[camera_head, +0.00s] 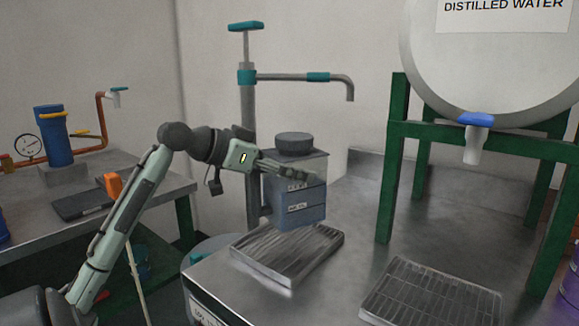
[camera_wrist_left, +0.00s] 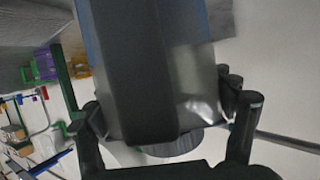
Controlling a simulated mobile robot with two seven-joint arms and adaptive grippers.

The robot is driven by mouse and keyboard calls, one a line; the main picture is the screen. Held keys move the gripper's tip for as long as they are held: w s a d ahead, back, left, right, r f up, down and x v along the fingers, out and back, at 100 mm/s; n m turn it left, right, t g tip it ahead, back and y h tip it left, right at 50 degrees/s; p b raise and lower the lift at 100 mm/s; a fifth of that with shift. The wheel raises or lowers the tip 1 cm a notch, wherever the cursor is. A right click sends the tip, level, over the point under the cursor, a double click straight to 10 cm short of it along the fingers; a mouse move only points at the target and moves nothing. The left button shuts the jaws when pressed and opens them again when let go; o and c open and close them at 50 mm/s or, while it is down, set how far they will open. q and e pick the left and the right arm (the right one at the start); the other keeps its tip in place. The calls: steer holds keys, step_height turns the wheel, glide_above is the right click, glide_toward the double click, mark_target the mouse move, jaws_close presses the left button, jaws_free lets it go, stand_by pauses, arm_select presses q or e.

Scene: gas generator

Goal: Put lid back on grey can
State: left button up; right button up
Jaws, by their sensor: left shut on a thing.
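A grey-blue can (camera_head: 300,205) with two small labels is over or on the rear part of a grated tray at the counter's left. I cannot tell whether its base touches the tray. A dark round lid (camera_head: 294,144) is at the top of the can and looks level; its exact seating cannot be told. My left gripper (camera_head: 290,170) is shut on the can's upper part. In the left wrist view, the can (camera_wrist_left: 190,60) fills the space between the fingers, and the round lid (camera_wrist_left: 175,145) shows at its lower end. My right gripper is not in view.
The grated tray (camera_head: 275,265) lies under a teal-handled pipe tap (camera_head: 330,77). A second grate (camera_head: 425,297) lies front right. A distilled water tank (camera_head: 500,60) stands on a green frame (camera_head: 392,180) at right. The counter (camera_head: 345,240) between them is clear.

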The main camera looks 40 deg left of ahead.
mark_target(252, 176)
arm_select(q)
step_height(252, 176, down, 4)
steer(key=shift+r, duration=0.25)
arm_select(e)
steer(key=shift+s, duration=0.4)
arm_select(q)
steer(key=shift+f, duration=0.1)
steer(key=o, duration=2.3)
steer(key=shift+f, duration=0.1)
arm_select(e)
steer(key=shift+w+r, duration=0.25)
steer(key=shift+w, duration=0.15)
arm_select(q)
steer(key=shift+s, duration=0.2)
steer(key=v, duration=1.1)
steer(key=shift+s+a+r+b, duration=0.15)
steer(key=shift+s+r+b, duration=0.05)
steer(key=shift+s+b, duration=0.15)
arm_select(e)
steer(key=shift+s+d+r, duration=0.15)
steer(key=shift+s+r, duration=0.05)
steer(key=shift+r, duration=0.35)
